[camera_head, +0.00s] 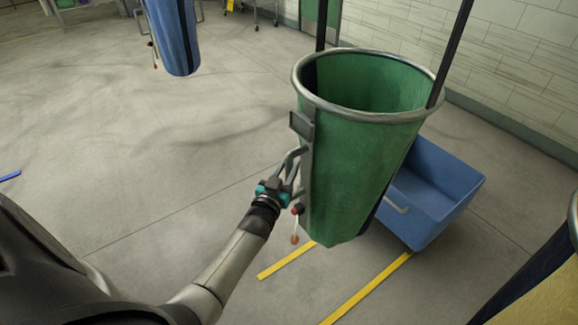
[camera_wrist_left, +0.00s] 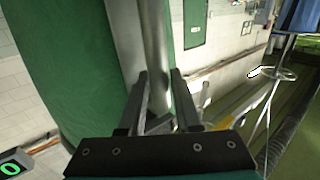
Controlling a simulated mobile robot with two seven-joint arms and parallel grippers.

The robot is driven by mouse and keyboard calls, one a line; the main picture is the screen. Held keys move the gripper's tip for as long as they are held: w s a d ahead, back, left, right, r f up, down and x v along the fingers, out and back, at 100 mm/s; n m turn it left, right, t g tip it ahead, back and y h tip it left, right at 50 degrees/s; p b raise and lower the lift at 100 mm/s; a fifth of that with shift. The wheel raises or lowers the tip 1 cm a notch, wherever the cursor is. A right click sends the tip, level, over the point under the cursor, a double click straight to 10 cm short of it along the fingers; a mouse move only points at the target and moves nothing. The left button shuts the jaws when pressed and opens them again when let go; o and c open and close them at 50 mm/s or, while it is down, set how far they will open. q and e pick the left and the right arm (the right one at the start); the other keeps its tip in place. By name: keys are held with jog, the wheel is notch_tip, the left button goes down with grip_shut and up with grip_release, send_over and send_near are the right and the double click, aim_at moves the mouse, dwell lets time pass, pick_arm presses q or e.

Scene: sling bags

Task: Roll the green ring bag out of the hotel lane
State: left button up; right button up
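The green ring bag (camera_head: 352,165) hangs from a round metal ring, with a grey bracket and bar on its left side. Its green cloth also fills the left of the left wrist view (camera_wrist_left: 60,70). My left gripper (camera_head: 296,166) is at the bar on the bag's near left side. In the left wrist view its two fingers (camera_wrist_left: 158,95) stand apart, with a grey metal bar (camera_wrist_left: 153,45) showing between and beyond them. I see no clear grip on it. A small red-tipped lever (camera_head: 296,223) hangs just below the gripper. My right gripper is out of view.
A blue bin (camera_head: 432,195) stands close behind the bag to the right. Yellow floor lines (camera_head: 365,288) run beneath. A navy and yellow bag (camera_head: 548,280) is at the lower right. A blue bag (camera_head: 174,35) hangs at the upper left. The floor to the left is clear.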

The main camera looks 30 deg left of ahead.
pick_arm(q)
jog(key=o, duration=0.3)
jog(key=shift+o, duration=0.2)
jog(key=shift+s, duration=0.1)
jog(key=s+d, duration=0.3)
jog(key=s, duration=1.1)
jog(key=shift+s, duration=0.4)
dwell(0.5)
jog(key=s+d+f+m+g+h+b, duration=0.1)
jog(key=s+d+f+g+b, duration=0.2)
jog(key=f, duration=0.8)
jog(key=s+d+f+g+h+b, duration=0.1)
jog(key=s+d+f+g+b, duration=0.15)
jog(key=f, duration=0.85)
jog(key=s+d+f+m+g+h+b, duration=0.15)
jog(key=s+f+b, duration=0.25)
jog(key=f, duration=0.7)
jog(key=s+d+f+m+g+b, duration=0.2)
jog(key=s+f+g+b, duration=0.6)
jog(key=s+f, duration=1.4)
jog(key=shift+s+d+g, duration=0.35)
jog(key=shift+s+g, duration=0.4)
jog(key=shift+g, duration=0.05)
